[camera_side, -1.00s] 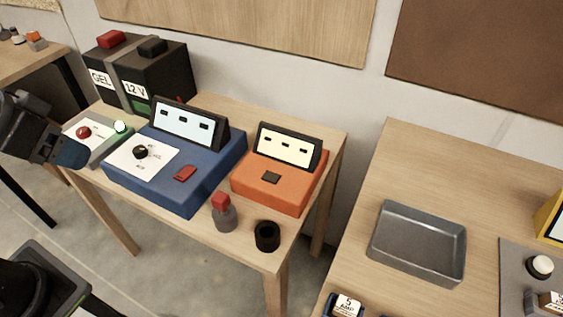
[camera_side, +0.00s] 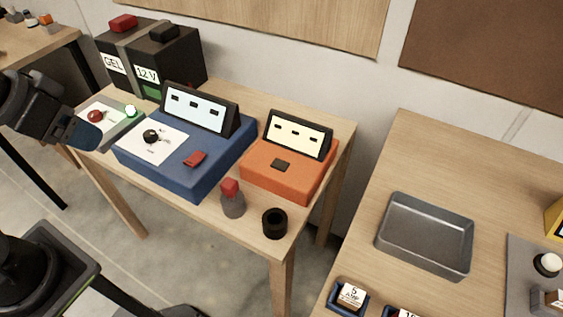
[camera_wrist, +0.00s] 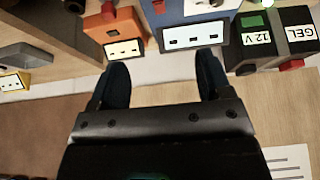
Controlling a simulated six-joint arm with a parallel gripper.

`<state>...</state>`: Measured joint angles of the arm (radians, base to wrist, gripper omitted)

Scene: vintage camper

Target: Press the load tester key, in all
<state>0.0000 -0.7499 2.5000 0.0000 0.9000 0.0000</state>
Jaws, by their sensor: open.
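A blue box (camera_side: 210,167) with a lit display, a black dial on a white plate and a red key (camera_side: 195,158) stands on the wooden table. Right of it is an orange box (camera_side: 291,178) with a lit display and a dark key (camera_side: 280,165). I cannot read which one is the load tester. My gripper (camera_side: 88,132) is at the left, near a grey panel with a red button and a lit green lamp. In the wrist view my gripper (camera_wrist: 162,78) is open and empty, the displays of the blue box (camera_wrist: 190,37) and orange box (camera_wrist: 122,50) beyond its fingers.
A black 12 V GEL battery (camera_side: 182,67) stands at the back left. A red-topped grey post (camera_side: 232,200) and a black cup (camera_side: 275,223) stand at the table's front. A grey metal tray (camera_side: 425,262) lies on the right table, across a gap.

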